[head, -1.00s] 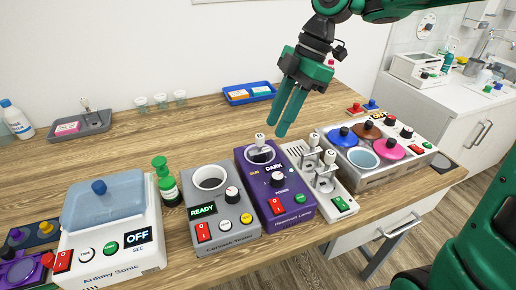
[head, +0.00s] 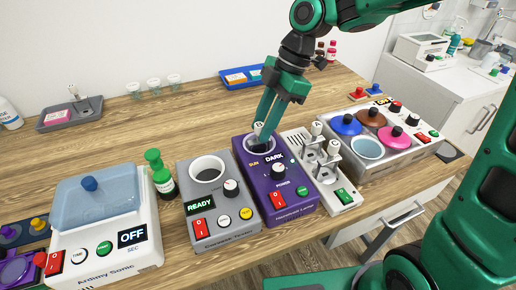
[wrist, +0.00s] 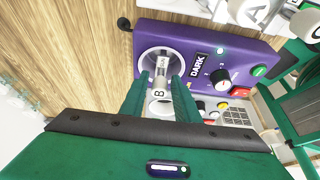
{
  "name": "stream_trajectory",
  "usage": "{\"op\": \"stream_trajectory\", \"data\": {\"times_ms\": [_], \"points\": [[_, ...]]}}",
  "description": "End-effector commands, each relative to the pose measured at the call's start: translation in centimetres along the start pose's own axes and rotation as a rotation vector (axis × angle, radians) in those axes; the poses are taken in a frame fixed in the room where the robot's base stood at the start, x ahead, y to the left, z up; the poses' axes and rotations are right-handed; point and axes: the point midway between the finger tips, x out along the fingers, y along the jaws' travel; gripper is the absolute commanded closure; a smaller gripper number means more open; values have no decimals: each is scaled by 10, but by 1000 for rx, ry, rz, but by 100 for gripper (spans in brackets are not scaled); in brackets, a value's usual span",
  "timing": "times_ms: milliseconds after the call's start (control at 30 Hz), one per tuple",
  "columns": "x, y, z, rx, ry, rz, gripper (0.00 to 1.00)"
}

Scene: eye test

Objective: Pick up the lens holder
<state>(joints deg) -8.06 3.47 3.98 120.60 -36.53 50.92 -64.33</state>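The lens holder looks to be the slim piece with a pale top marked B (head: 259,127), standing upright in the round opening of the purple lamp box (head: 290,203). In the wrist view the B-marked holder (wrist: 160,88) shows between my fingers, with the opening in the purple box (wrist: 205,45) beyond it. My gripper (head: 263,122) points down at the holder from above. It also shows in the wrist view (wrist: 161,84), its two green fingers on either side of the holder, with narrow gaps visible. The holder's lower end is hidden in the opening.
Left of the lamp stands a grey tester (head: 221,215) reading READY. Right of it is a white stand (head: 340,190) with upright pieces, close to my gripper. Further right is a unit with coloured lids (head: 395,150).

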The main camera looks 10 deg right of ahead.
Motion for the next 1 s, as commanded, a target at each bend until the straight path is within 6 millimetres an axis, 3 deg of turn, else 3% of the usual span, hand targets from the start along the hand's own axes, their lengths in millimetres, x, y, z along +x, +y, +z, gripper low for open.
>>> {"op": "stream_trajectory", "data": {"times_ms": [200, 467, 500, 600, 633, 1000], "points": [[26, 0, 0, -1, 0, -1, 72], [29, 1, 0, 0, 0, 0, 72], [29, 1, 0, 0, 0, 0, 74], [29, 1, 0, 0, 0, 0, 98], [29, 1, 0, 0, 0, 0, 100], [25, 1, -2, -1, 0, 2, 100]]}}
